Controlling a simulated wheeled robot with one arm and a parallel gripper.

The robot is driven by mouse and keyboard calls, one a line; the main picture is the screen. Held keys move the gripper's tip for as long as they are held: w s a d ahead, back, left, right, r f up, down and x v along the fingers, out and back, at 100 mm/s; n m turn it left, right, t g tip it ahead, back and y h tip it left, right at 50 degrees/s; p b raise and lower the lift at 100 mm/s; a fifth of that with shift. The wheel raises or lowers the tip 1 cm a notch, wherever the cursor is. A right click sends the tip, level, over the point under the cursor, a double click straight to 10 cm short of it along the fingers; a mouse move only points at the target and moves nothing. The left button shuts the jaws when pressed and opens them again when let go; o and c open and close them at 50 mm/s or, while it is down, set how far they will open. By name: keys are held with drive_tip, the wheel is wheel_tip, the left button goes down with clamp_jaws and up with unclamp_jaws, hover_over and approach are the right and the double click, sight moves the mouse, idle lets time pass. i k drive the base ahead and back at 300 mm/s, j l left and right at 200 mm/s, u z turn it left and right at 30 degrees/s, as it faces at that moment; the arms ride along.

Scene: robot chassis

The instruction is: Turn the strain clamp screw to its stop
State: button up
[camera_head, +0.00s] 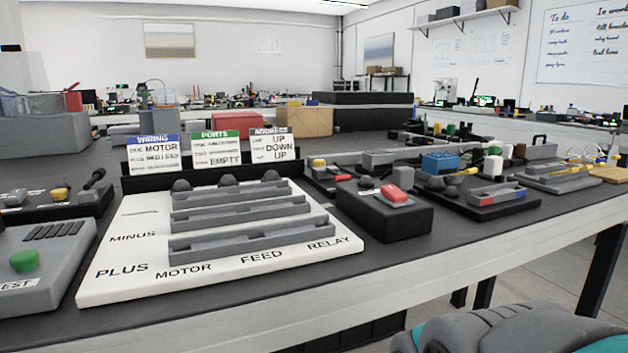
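No part can be told for certain as the strain clamp screw. A white board (130,285) lies on the dark bench, marked MINUS, PLUS, MOTOR, FEED and RELAY. It carries grey slotted rails (240,240). Small fixtures with yellow parts (462,172) stand at the right, too small to read. My gripper's fingers do not show; a grey and teal rounded part at the bottom right seems to be mine.
Three cards (212,148) stand behind the board. A black box with a red button (390,195) is right of it. A grey test box with a green button (24,261) is at the left. The bench's pale front edge (420,293) runs below; floor shows at the right.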

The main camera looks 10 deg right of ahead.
sight(317, 163)
drive_tip(key=k+l, duration=0.6)
drive_tip(key=l, duration=0.2)
drive_tip(key=k+l, duration=0.3)
drive_tip(key=l+z, duration=0.05)
drive_tip(key=l, duration=0.05)
